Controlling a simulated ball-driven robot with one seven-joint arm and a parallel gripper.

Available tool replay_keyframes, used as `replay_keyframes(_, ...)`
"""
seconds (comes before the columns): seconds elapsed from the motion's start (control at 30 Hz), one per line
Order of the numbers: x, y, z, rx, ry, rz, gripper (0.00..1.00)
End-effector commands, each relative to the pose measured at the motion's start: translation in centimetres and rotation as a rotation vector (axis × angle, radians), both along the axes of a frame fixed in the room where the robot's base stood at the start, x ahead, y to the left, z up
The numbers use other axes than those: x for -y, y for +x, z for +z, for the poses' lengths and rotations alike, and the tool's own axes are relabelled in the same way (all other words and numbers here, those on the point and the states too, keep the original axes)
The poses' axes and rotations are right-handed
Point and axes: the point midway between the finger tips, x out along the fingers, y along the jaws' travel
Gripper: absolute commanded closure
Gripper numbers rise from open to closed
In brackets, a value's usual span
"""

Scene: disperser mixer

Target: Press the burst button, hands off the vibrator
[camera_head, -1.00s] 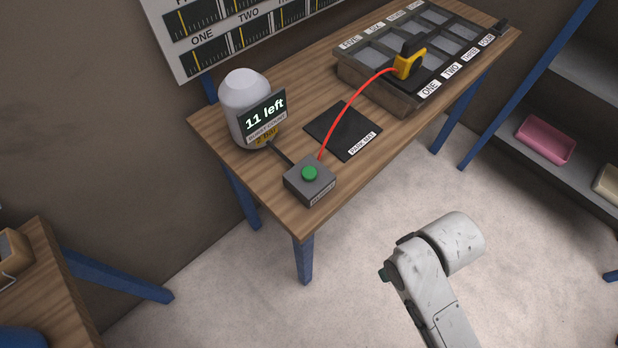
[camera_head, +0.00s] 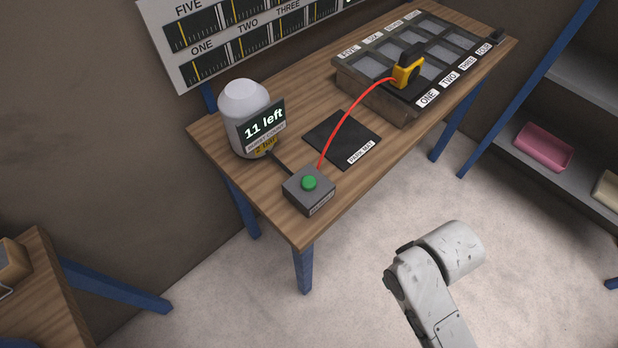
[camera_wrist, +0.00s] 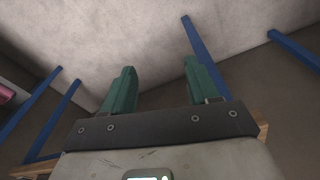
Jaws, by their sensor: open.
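The burst button is a green round button (camera_head: 309,183) on a grey box (camera_head: 308,199) at the near left corner of the wooden table, in the head view. The vibrator (camera_head: 407,70), yellow and black, sits on the divided tray (camera_head: 373,100) near the ONE label. A red hose (camera_head: 348,116) runs from the button box to it. In the wrist view my gripper (camera_wrist: 161,88) is open, its two green fingers apart with nothing between them. The head view shows my arm in front of the table, apart from the button box; the fingers are not visible there.
A white canister (camera_head: 243,112) with a display reading "11 left" stands behind the button box. An empty black park mat (camera_head: 335,136) lies beside it. A gauge board (camera_head: 240,40) is at the back. Shelves with a pink bin (camera_head: 543,147) stand right. Floor is clear before the table.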

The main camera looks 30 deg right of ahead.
Motion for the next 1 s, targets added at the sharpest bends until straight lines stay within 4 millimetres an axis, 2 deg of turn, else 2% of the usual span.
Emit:
replay_keyframes(0.07,0.0,0.0,0.0,0.0,0.0,0.0,0.49)
replay_keyframes(0.6,0.0,0.0,0.0,0.0,0.0,0.0,1.0)
replay_keyframes(1.0,0.0,0.0,0.0,0.0,0.0,0.0,1.0)
